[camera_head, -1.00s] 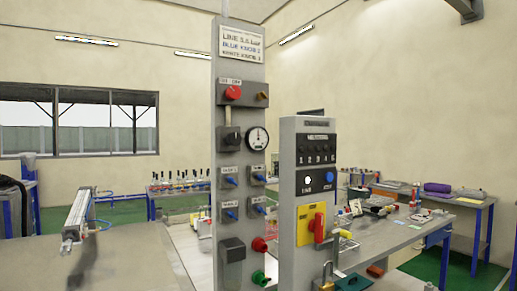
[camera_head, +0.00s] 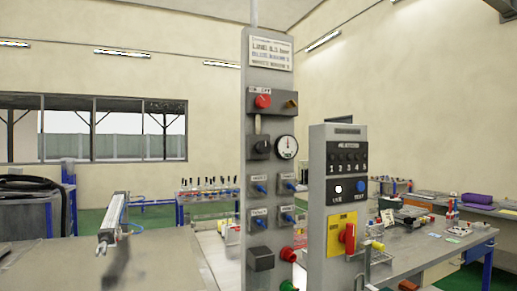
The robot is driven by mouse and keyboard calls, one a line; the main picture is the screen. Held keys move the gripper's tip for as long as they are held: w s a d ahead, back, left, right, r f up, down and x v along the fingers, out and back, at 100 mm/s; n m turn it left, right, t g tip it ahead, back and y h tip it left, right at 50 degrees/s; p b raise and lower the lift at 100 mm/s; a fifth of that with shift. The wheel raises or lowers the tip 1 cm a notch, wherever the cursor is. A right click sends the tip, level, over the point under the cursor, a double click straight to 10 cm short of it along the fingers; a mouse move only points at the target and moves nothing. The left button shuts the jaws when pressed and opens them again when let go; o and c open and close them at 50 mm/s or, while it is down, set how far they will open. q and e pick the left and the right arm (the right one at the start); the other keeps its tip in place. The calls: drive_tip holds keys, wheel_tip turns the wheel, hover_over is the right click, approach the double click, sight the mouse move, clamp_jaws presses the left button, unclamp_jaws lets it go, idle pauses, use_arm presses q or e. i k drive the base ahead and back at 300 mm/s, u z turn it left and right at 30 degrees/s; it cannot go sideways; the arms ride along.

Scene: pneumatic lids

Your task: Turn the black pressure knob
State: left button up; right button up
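The black pressure knob (camera_head: 261,147) sits on the tall grey panel (camera_head: 256,70), below a red knob (camera_head: 263,101) and just left of a round white gauge (camera_head: 286,147). The gauge's reading is too small to tell. A sign (camera_head: 270,54) at the panel's top has lettering, partly legible, with a line pressure and knob names. Neither of my grippers shows in the head view.
A shorter grey panel (camera_head: 317,200) with a yellow plate and red handle stands to the right. A pneumatic cylinder (camera_head: 112,227) is over the left bench (camera_head: 50,255), with a dark blurred shape beside it. Benches with parts stand behind.

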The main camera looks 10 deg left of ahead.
sight(263, 147)
drive_tip(key=z, duration=2.2)
drive_tip(key=k, duration=0.9)
drive_tip(key=u, duration=0.95)
drive_tip(key=i, duration=0.5)
